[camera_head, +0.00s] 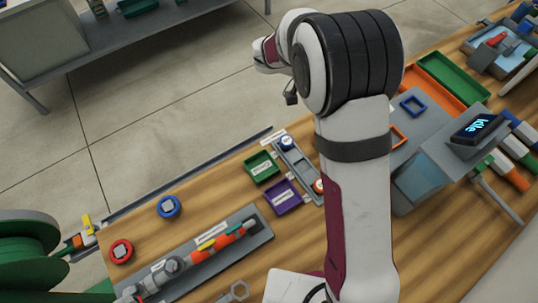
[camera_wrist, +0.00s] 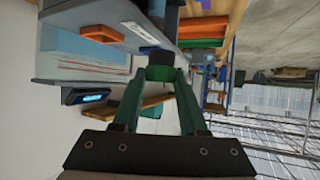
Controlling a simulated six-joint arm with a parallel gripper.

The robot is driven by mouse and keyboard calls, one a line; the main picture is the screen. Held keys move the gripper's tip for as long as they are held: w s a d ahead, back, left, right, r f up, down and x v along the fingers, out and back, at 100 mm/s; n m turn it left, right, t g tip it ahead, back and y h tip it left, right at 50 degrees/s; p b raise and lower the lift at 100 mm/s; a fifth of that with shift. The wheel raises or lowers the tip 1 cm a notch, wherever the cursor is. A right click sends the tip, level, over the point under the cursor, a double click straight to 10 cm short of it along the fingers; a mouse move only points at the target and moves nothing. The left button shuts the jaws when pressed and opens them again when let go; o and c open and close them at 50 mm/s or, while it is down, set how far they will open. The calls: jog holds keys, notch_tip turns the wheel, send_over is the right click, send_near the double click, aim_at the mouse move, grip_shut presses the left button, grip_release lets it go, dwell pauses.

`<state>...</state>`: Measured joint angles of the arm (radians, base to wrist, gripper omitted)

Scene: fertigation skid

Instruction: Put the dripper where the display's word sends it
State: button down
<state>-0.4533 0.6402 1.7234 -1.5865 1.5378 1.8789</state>
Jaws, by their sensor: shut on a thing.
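My gripper (camera_wrist: 160,76) shows in the wrist view with its two green fingers drawn together at the tips. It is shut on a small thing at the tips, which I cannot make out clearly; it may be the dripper. In the head view my arm fills the middle and hides the gripper's tips. The display (camera_head: 477,127) at the right of the head view shows a bright word that reads "Idle". It also shows in the wrist view (camera_wrist: 86,96), too small to read. A green tray (camera_head: 262,168) and a purple tray (camera_head: 283,198), both labelled, lie left of my arm.
Blue (camera_head: 169,207) and red (camera_head: 121,251) round pieces lie at left near a pipe assembly (camera_head: 205,245). Orange (camera_head: 432,87) and green (camera_head: 454,77) trays and a blue square frame (camera_head: 413,105) lie right.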

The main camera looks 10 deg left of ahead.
jog(key=s+a+f+n+t+y, duration=0.1)
jog(key=s+a+f+n+t, duration=0.25)
jog(key=s+a, duration=0.35)
jog(key=n+y, duration=0.2)
send_near(272, 159)
jog(key=shift+m+t, duration=0.25)
jog(key=shift+t, duration=0.2)
jog(key=d, duration=0.1)
jog(key=w+d+r, duration=0.1)
jog(key=w+d, duration=0.1)
jog(key=shift+w+r, duration=0.15)
jog(key=shift+r, duration=0.15)
notch_tip(272, 159, down, 4)
jog(key=shift+a+f, duration=0.1)
jog(key=shift+f, duration=0.1)
jog(key=shift+c, duration=2.2)
grip_release()
